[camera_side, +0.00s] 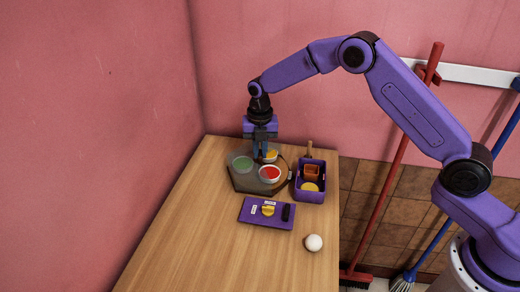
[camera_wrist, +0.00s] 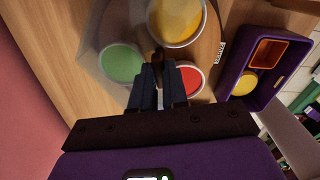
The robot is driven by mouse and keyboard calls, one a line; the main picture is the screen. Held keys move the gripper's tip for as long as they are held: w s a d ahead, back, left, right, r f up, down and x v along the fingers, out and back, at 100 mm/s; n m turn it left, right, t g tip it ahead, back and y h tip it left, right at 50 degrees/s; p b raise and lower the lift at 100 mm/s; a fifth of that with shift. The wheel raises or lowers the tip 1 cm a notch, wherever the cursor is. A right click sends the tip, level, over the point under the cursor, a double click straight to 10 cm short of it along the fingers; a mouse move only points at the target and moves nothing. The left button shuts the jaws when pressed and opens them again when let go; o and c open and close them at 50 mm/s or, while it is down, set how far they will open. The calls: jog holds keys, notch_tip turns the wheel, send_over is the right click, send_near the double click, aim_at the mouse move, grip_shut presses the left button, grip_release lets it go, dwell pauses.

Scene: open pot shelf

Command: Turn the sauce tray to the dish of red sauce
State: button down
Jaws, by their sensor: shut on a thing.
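The sauce tray (camera_side: 284,165) is a round wooden turntable near the back of the table. It carries a dish of red sauce (camera_side: 270,173) at the front, a dish of green sauce (camera_side: 241,163) at the left and a dish of yellow sauce (camera_side: 270,155) at the back. A smoky, see-through cover (camera_side: 247,184) seems to lie over the green side. My gripper (camera_side: 260,155) points down at the tray's middle. In the wrist view its fingers are shut on a brown peg (camera_wrist: 158,54) between the dishes. The fingers partly hide the red dish (camera_wrist: 188,81).
A purple bin (camera_side: 311,194) with an orange cup (camera_side: 311,171) and a yellow piece stands close right of the tray. A purple plate (camera_side: 250,218) with labels, a yellow piece and a black block lies in front. A white ball (camera_side: 313,243) is nearer. The front left table is clear.

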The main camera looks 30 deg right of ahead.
aim_at(260, 153)
jog(key=n, duration=0.4)
jog(key=shift+r+n, duration=0.1)
jog(key=shift+n, duration=0.2)
jog(key=n, duration=0.4)
jog(key=shift+n, duration=0.3)
jog(key=c, duration=1.1)
grip_release()
jog(key=shift+c, duration=0.2)
notch_tip(260, 153, up, 17)
jog(key=shift+r, duration=0.15)
